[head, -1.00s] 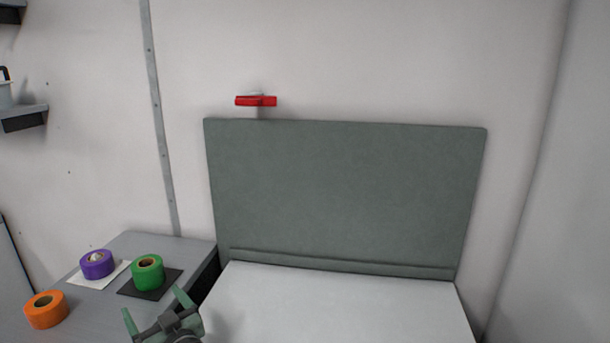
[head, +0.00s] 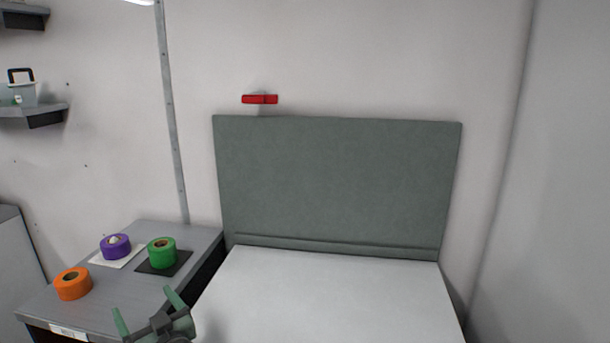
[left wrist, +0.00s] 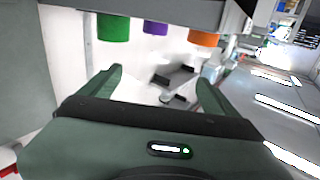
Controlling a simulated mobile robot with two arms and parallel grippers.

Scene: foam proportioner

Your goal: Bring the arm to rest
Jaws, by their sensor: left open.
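My left gripper (head: 146,305) shows at the bottom of the head view, with its two green fingers spread apart and nothing between them. It is in front of the grey side table and beside the white surface's left edge. In the left wrist view, both fingers (left wrist: 160,82) also stand apart and empty. Most of the left arm is out of the head view. My right gripper is in neither view.
A grey side table (head: 205,236) holds orange (head: 73,287), purple (head: 116,249) and green (head: 161,256) tape rolls. To its right are a white surface (head: 330,300) and an upright grey-green panel (head: 340,185). A red handle (head: 259,99) is above the panel.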

